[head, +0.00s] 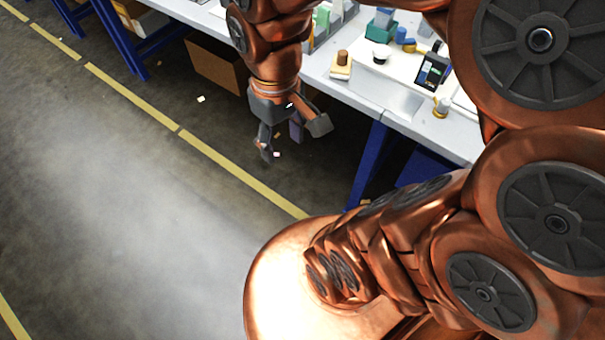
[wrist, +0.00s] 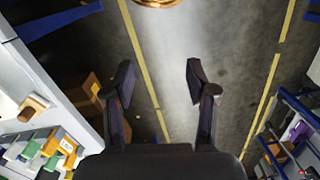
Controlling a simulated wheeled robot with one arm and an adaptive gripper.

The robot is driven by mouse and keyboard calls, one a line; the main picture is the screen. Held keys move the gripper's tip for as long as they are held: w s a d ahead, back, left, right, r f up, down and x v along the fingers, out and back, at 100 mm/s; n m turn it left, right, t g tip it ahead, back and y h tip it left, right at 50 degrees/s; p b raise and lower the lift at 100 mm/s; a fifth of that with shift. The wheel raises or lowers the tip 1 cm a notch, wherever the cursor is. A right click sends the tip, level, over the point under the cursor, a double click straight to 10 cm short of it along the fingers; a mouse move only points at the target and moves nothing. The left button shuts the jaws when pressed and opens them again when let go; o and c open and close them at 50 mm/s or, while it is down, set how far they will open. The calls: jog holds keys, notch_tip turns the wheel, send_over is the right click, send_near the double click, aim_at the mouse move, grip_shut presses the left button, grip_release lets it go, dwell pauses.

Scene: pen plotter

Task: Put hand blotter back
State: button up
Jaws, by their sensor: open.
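What looks like the hand blotter, a cream block with a brown knob (head: 341,65), rests on the near edge of the white table (head: 395,100). It also shows at the left of the wrist view (wrist: 33,107). My gripper (head: 291,138) is open and empty, pointing down over the floor in front of the table, below and left of the blotter in the head view. In the wrist view my gripper's fingers (wrist: 160,85) stand wide apart with only floor between them.
On the table are a dark device with a screen (head: 432,70), a teal block (head: 381,25) and a small yellowish item (head: 441,107). Cardboard boxes (head: 217,67) sit below. In the wrist view, coloured bins (wrist: 62,143) line the table at left. Floor with yellow lines is open.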

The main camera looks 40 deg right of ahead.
jog(key=s+a+f+m, duration=0.1)
jog(key=s+f, duration=0.1)
jog(key=s, duration=0.5)
jog(key=shift+s+g, duration=0.15)
jog(key=shift+g, duration=0.25)
notch_tip(320, 180, up, 3)
jog(key=p, duration=0.3)
jog(key=shift+r, duration=0.15)
